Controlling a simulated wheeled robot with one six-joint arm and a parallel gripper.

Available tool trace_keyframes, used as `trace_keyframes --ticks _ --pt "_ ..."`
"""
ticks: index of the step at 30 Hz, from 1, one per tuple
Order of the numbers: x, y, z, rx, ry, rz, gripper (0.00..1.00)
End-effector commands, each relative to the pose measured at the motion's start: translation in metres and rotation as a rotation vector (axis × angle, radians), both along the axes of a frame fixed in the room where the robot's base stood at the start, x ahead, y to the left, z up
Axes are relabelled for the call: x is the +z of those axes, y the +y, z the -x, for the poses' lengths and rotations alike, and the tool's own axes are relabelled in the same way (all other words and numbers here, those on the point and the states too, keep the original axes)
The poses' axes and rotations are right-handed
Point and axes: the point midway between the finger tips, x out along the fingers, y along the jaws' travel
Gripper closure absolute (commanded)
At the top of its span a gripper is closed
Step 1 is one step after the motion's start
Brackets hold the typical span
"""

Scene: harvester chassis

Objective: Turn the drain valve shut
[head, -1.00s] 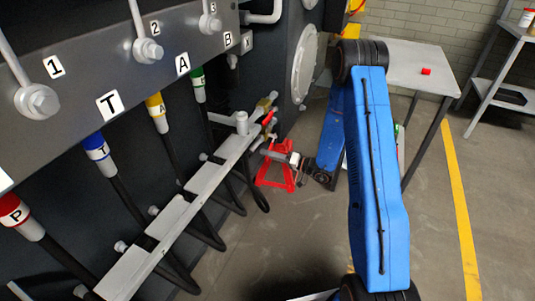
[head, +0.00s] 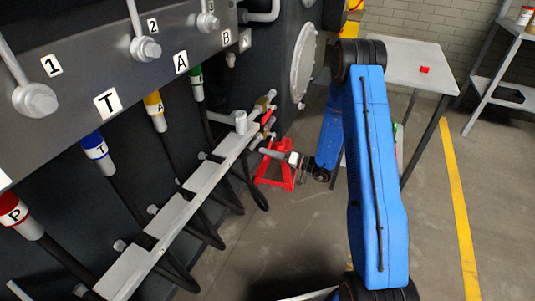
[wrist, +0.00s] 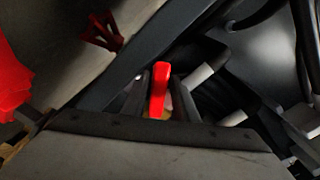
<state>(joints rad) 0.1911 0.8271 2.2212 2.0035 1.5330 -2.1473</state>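The drain valve shows in the head view as a brass body (head: 263,101) with a red handle (head: 266,117) at the far end of the pale rail on the chassis. In the wrist view the red handle (wrist: 160,88) stands upright in the picture between the two dark fingers of my gripper (wrist: 158,95). A narrow gap shows beside the handle, so the fingers look open around it. In the head view my gripper (head: 274,153) is small, low and just right of the valve. Its fingertips are hard to make out there.
Black hoses hang below the pale rail (head: 178,212). A grey table (head: 405,60) with a red block is at the back right. Floor at right is clear.

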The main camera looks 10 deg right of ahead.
Motion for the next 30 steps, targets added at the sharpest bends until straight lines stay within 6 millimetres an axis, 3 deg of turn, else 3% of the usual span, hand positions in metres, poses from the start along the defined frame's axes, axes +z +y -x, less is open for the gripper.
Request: trace_keyframes --ticks 10,30 --pt "0.005 0.003 0.004 -0.001 0.085 -0.056 0.63" --pt "0.049 0.011 0.014 0.000 0.500 -0.360 0.63"
